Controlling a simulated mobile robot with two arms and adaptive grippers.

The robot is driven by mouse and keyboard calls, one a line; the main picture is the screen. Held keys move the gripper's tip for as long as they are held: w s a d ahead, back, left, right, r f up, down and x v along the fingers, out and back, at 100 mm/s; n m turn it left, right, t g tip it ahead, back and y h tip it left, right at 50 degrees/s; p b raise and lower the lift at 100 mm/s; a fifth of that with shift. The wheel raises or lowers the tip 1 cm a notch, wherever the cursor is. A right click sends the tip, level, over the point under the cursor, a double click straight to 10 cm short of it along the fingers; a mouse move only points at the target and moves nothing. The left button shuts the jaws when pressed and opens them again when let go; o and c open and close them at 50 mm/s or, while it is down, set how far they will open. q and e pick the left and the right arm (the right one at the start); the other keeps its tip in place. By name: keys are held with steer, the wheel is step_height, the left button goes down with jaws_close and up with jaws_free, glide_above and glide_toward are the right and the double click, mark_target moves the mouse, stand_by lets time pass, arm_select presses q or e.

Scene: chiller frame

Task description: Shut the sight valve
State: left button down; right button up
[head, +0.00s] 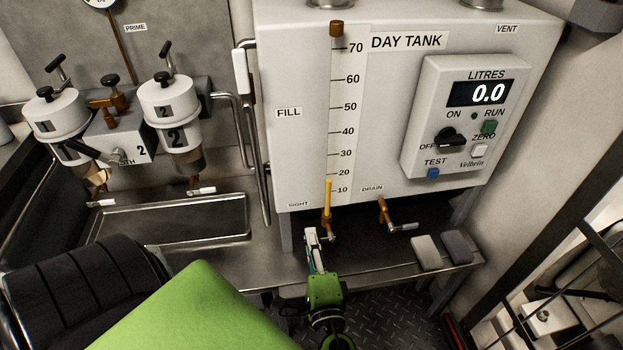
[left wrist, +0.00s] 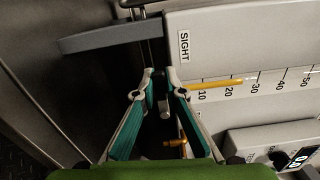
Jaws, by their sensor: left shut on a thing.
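The sight valve (head: 326,223) is a small brass valve at the foot of the sight glass, under the front of the white day tank (head: 300,150). My left gripper (head: 314,237) is at this valve, shut on its lever, which the fingers largely hide. In the left wrist view the fingertips of my left gripper (left wrist: 160,78) are close together by the SIGHT label (left wrist: 184,45); the lever between them is too dark to make out. My right gripper is not in view.
The brass drain valve (head: 384,212) with its lever is just right of the sight valve. Two grey pads (head: 426,249) lie on the ledge further right. A control box (head: 460,115) reading 0.0 is on the tank. Filters (head: 58,115) and a metal tray (head: 170,222) are left.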

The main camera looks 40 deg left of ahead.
arm_select(q)
steer(key=shift+w+a+r, duration=0.1)
steer(key=shift+w+r, duration=0.05)
steer(key=shift+r, duration=0.25)
steer(key=c, duration=2.1)
jaws_free()
steer(key=shift+c, duration=0.2)
steer(key=shift+o, duration=0.3)
steer(key=shift+f, duration=0.1)
steer(key=shift+f, duration=0.1)
steer(key=v, duration=1.2)
